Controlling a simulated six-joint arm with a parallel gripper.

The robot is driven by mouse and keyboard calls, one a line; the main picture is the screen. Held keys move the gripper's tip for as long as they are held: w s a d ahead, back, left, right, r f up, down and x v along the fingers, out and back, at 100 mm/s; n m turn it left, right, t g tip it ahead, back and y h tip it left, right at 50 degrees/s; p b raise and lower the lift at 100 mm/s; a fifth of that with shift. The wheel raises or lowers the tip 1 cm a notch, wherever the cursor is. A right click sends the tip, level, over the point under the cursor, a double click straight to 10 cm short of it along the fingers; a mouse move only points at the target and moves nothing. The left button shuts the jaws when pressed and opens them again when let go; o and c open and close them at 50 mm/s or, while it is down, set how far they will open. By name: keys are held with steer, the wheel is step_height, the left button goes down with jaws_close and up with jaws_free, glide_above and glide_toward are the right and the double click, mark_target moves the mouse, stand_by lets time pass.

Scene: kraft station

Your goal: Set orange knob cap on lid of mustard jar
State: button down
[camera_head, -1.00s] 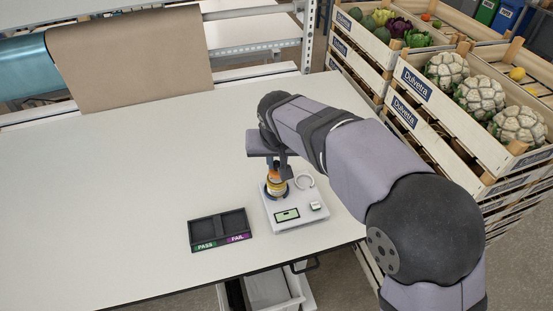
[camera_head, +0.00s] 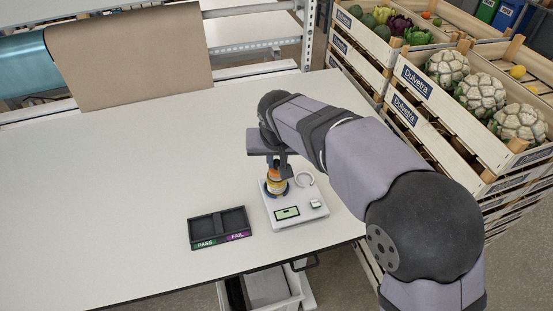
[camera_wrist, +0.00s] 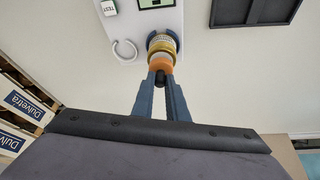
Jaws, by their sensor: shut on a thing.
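The mustard jar (camera_head: 277,186) stands upright on the white tester device (camera_head: 299,214), left of a white ring on the device. It also shows in the wrist view (camera_wrist: 162,42), with its yellow band uppermost. The orange knob cap (camera_wrist: 160,63) is at the jar's lid, between jar and fingers; whether it touches the lid, I cannot tell. My gripper (camera_wrist: 160,80) is shut on the dark knob of the cap, with the fingers just above the jar. In the head view the fingers partly hide the cap (camera_head: 273,169).
A dark tray (camera_head: 219,227) marked PASS and FAIL lies left of the device. The white ring (camera_head: 304,179) stands close to the jar's right. Crates of cauliflower (camera_head: 480,95) stand beyond the table's right edge. The table (camera_head: 150,160) is clear at left.

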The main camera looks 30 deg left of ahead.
steer(key=shift+f+b, duration=0.45)
steer(key=shift+f, duration=0.3)
stand_by(1.4)
steer(key=c, duration=1.7)
jaws_free()
steer(key=shift+o, duration=0.2)
steer(key=shift+r, duration=0.15)
steer(key=shift+r+p, duration=3.2)
steer(key=shift+r, duration=0.7)
